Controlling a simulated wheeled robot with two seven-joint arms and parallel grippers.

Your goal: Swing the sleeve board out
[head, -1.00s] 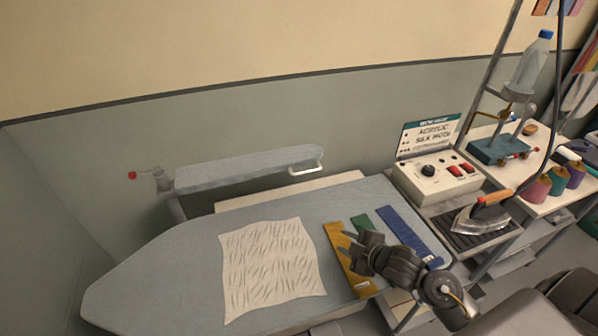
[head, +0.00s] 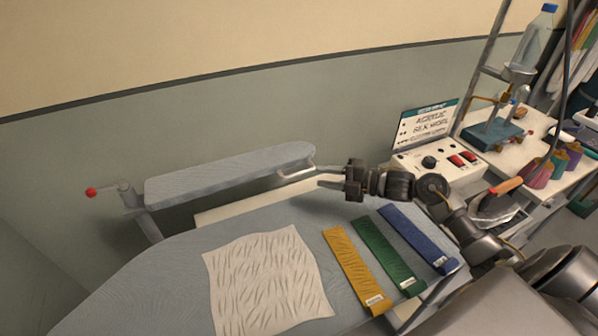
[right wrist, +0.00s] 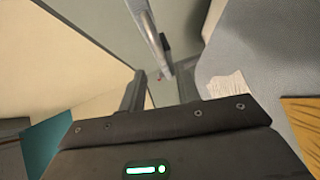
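The sleeve board (head: 230,174) is a long grey padded board along the wall, above the far edge of the main ironing board (head: 170,262). A pale looped handle (head: 297,173) sticks out at its right end. My right gripper (head: 323,177) is open, just right of the handle, its fingers pointing left at it. In the right wrist view, a pale bar (right wrist: 148,30), apparently the handle, lies ahead and roughly in line with the gap between the fingers (right wrist: 160,85). I cannot tell whether they touch. My left gripper is not in view.
A red-tipped lever (head: 92,191) is at the sleeve board's left pivot. A wrinkled white cloth (head: 265,282) and yellow, green and blue strips (head: 358,268) lie on the main board. A control box (head: 440,167) and an iron (head: 497,205) stand right.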

